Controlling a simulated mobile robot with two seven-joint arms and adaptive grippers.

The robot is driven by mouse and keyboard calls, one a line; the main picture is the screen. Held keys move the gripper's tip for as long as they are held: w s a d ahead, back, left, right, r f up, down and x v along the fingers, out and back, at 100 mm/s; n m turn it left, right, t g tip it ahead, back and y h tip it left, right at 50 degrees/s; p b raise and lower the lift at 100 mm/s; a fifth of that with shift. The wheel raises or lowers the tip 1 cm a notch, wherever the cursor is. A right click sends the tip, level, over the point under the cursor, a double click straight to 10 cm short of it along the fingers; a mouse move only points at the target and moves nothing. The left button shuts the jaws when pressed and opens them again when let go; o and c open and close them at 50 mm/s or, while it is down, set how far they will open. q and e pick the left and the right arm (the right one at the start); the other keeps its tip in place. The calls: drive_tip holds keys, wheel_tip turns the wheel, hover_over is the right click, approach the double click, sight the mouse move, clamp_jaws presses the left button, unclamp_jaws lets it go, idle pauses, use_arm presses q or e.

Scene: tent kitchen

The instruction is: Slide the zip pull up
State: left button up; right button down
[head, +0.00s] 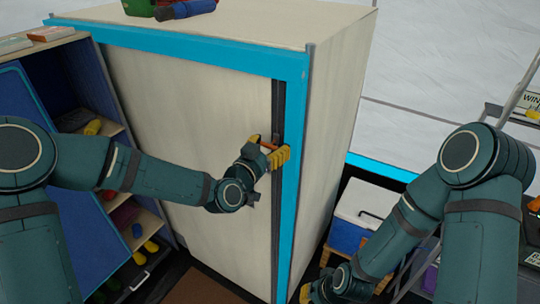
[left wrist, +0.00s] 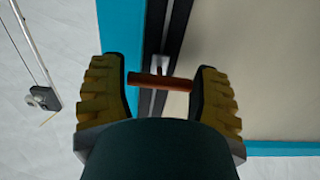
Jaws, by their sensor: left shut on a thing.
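The zip pull is a reddish-brown bar (left wrist: 160,80) on a small metal slider, lying across a dark zip track (left wrist: 176,35). In the head view the pull (head: 269,146) shows orange between yellow fingers. My left gripper (head: 267,153) is shut on the pull, with one ribbed finger at each end of the bar in the left wrist view. The track (head: 278,100) runs up the right edge of a cream panel (head: 190,120), beside a blue frame; the pull is in its upper half.
The blue frame (head: 293,130) edges a tall cream cabinet-like enclosure. Green and blue items (head: 170,9) lie on its top. Open shelves (head: 110,180) stand at left. A blue-and-white cooler (head: 358,220) sits at right, near a step ladder.

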use_arm(q)
drive_tip(key=shift+r, duration=0.35)
drive_tip(key=o, duration=1.4)
drive_tip(key=shift+c, duration=0.2)
drive_tip(key=shift+a+f, duration=0.1)
drive_tip(key=shift+s+a, duration=0.15)
drive_tip(key=shift+s, duration=0.2)
drive_tip(key=v, duration=1.1)
drive_tip(key=shift+s, duration=0.1)
